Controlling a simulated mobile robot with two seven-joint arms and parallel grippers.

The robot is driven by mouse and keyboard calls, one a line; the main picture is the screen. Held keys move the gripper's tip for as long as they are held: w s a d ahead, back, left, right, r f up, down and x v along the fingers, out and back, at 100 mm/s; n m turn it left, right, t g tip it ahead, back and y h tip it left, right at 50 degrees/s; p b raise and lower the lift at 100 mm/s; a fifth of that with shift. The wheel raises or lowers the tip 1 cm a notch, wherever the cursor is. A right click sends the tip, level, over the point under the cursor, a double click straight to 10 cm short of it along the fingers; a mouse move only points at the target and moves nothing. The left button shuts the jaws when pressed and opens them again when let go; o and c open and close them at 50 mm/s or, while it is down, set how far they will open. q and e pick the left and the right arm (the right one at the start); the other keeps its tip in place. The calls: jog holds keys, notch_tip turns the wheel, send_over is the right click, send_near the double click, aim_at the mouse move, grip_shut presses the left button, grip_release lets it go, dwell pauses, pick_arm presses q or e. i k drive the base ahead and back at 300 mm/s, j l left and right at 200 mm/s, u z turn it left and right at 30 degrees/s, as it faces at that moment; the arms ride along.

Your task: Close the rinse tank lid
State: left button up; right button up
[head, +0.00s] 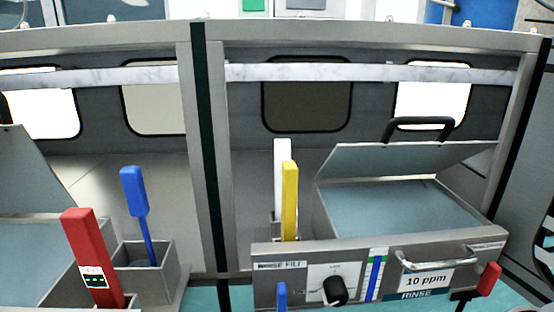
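The rinse tank (376,256) stands at the right, with a "RINSE" label and a "10 ppm" sign on its front. Its grey lid (400,158) is open, raised at the back and tilted over the tank's opening. A black handle (419,121) sits at the lid's upper edge. The pale blue inside of the tank (405,207) shows below the lid. Neither of my grippers is in view, and nothing touches the lid.
A yellow handle (290,200) and a white one (282,160) stand just left of the tank. A black knob (335,290), metal bar handle (437,262) and red lever (489,279) are on its front. A dark post (208,150) separates it from another open tank (38,255).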

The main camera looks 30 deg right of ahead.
aim_at(385, 158)
jog(key=z, duration=1.75)
